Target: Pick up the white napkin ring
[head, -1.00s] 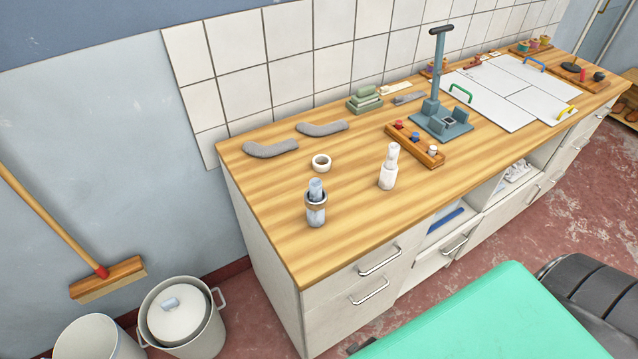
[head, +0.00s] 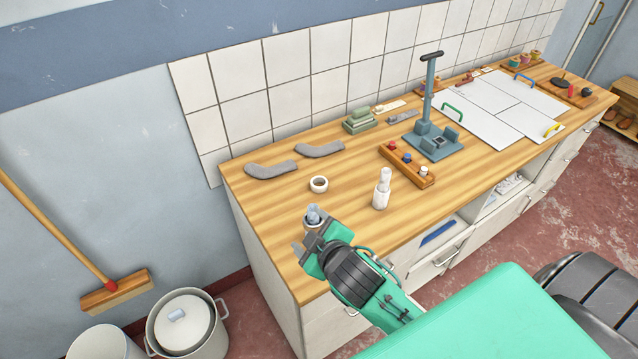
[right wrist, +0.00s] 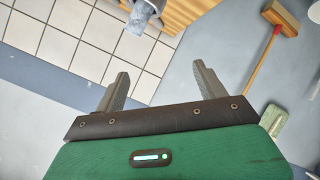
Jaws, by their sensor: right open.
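The white napkin ring (head: 319,189) lies on the wooden counter, apart from other things and with an empty middle. My right gripper (head: 314,236) is open at the counter's near left edge, in front of the ring and apart from it. It partly covers a rolled bluish napkin (head: 313,213). In the right wrist view my gripper (right wrist: 160,82) has its fingers apart with nothing between them. The bluish napkin (right wrist: 138,20) shows beyond the fingers there. My left gripper is not in view.
A wooden rack with coloured knobs (head: 407,166) and a blue-grey press (head: 433,143) stand farther right.

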